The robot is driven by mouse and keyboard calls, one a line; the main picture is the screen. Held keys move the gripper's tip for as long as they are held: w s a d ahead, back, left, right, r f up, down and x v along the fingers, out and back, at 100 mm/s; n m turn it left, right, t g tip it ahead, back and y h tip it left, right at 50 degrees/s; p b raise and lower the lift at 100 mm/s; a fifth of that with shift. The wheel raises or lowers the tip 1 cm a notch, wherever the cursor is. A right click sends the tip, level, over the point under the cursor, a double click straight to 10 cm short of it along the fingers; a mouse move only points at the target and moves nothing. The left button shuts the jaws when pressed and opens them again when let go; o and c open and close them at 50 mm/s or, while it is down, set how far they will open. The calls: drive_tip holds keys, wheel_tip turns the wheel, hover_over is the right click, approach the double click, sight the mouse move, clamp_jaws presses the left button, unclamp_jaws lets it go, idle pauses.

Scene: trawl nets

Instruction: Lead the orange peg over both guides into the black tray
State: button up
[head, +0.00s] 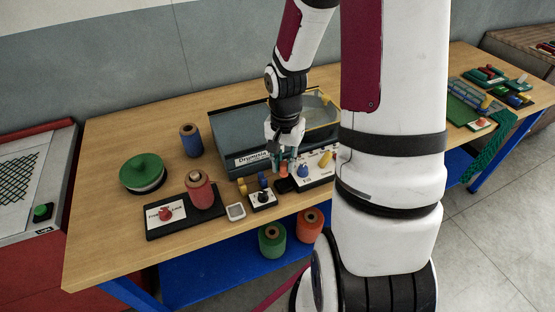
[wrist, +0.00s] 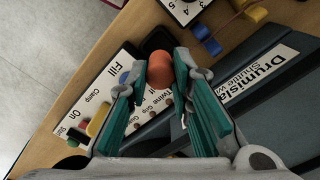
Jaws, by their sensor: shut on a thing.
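My gripper (head: 284,160) is low over the front of the grey machine labelled Drumisla. In the wrist view its teal fingers (wrist: 158,74) are closed around a rounded orange piece, which I take to be the orange peg (wrist: 160,67). The peg sits at the fingertips, beside a white panel (wrist: 103,83) marked Fill, Clamp, On and Twine. I cannot make out the two guides clearly. A flat black base (head: 160,231) lies at the table's front left; I cannot tell whether it is the black tray.
A red spool (head: 200,190) stands on the black base. A blue spool (head: 191,140) and a green-topped drum (head: 142,173) stand behind it. A small knob box (head: 263,198) with yellow and blue pieces is near the gripper. The table's left front corner is bare.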

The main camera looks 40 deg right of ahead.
sight(284, 175)
drive_tip(key=shift+f+b, duration=0.5)
drive_tip(key=shift+f, duration=0.2)
drive_tip(key=shift+f+b, duration=0.95)
drive_tip(key=shift+f, duration=0.75)
drive_tip(key=shift+f, duration=0.2)
drive_tip(key=o, duration=0.9)
drive_tip(key=shift+o, duration=0.2)
wheel_tip(284, 175, up, 11)
drive_tip(key=shift+f, duration=0.1)
drive_tip(key=shift+r, duration=0.65)
